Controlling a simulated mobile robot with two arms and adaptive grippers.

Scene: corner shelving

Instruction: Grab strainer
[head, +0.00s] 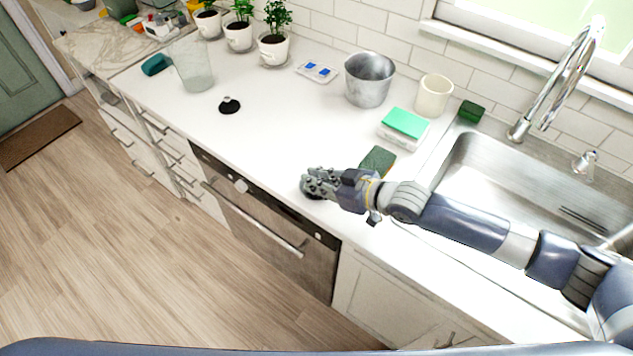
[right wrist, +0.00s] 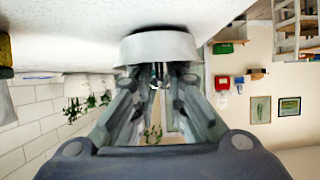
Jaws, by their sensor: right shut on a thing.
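My right gripper (head: 308,184) reaches in from the right and is at the front edge of the counter, left of the sink. It is shut on the strainer, a small round thing whose dark rim (head: 312,193) shows partly under the fingers. In the right wrist view the strainer (right wrist: 158,47) is a grey, wide round piece at the tips of my right gripper's fingers (right wrist: 158,80), against or very close to the white counter surface. Its gripped part is mostly hidden by the fingers. My left gripper is not in view.
A black round stopper-like piece (head: 229,106) lies on the counter (head: 270,130). A dark green sponge (head: 378,161), a green-topped stack (head: 405,124), a metal bucket (head: 368,82) and a cream cup (head: 433,96) stand near the sink (head: 480,170). A clear glass (head: 192,66) stands farther left.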

